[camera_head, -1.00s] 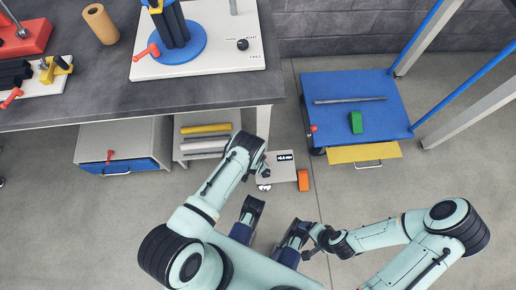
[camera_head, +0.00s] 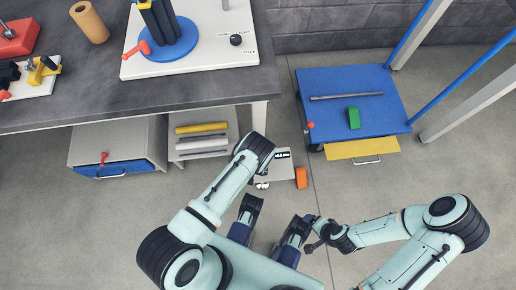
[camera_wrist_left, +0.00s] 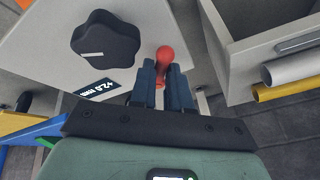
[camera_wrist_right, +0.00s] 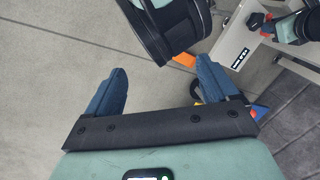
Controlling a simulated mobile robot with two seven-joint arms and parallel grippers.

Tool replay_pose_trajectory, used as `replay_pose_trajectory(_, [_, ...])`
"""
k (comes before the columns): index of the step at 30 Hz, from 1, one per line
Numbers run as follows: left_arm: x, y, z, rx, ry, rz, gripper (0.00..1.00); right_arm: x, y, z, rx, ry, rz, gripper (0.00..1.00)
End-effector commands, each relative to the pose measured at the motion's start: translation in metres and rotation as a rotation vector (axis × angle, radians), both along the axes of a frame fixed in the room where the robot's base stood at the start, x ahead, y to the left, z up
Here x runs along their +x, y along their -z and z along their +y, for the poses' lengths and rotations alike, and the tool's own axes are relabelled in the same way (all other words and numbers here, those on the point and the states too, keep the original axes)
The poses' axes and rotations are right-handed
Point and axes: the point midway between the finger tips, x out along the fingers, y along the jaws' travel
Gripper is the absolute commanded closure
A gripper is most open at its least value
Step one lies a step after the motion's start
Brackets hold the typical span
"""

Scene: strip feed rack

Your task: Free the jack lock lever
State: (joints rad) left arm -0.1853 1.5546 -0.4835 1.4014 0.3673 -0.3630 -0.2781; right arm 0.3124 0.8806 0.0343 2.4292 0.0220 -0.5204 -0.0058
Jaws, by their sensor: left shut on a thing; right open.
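The jack unit is a pale box with a small display; its top shows in the head view (camera_head: 275,171), partly behind my left arm. In the left wrist view the pale panel (camera_wrist_left: 60,55) carries a black lobed knob (camera_wrist_left: 106,39) and a display reading +2.0 mm. A red lever with a rounded end (camera_wrist_left: 165,54) stands beside the knob. My left gripper (camera_wrist_left: 164,76) is shut on this red lever, one finger on each side. My right gripper (camera_wrist_right: 163,82) is open and empty over the floor. The lever's base is hidden by the fingers.
An orange block (camera_head: 301,178) is beside the jack unit. A blue cart (camera_head: 330,84) with a grey bar and a green block is at right. The workbench (camera_head: 110,100) and its shelf with rods (camera_head: 203,140) are at left. Open floor lies between.

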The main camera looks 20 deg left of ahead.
Motion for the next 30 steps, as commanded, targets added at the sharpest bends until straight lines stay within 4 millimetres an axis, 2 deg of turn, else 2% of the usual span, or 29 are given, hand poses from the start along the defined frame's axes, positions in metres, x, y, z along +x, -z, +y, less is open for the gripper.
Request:
replay_pose_trajectory(1, [0.002,-0.001,-0.001,-0.002,0.0,-0.005,0.77,0.0,0.0,0.0,0.0,0.0,0.0,0.13])
replay_pose_trajectory(2, [0.002,-0.001,-0.001,-0.002,0.0,-0.005,0.73,0.0,0.0,0.0,0.0,0.0,0.0,0.13])
replay_pose_trajectory(10, [0.001,-0.001,-0.001,-0.001,0.001,-0.003,0.73,0.0,0.0,0.0,0.0,0.0,0.001,0.13])
replay_pose_trajectory(14, [-0.002,-0.009,-0.002,-0.001,0.001,-0.003,0.73,-0.004,-0.005,0.002,0.006,-0.005,0.011,0.13])
replay_pose_trajectory(17, [-0.007,-0.024,-0.004,-0.002,0.002,-0.003,0.73,-0.013,-0.014,0.007,0.017,-0.015,0.033,0.13])
replay_pose_trajectory(24, [-0.028,-0.075,-0.012,-0.001,0.002,-0.004,0.73,-0.043,-0.038,0.02,0.056,-0.049,0.116,0.13])
replay_pose_trajectory(30, [-0.043,-0.107,-0.019,-0.002,0.002,-0.004,0.73,-0.055,-0.049,0.025,0.069,-0.061,0.15,0.13])
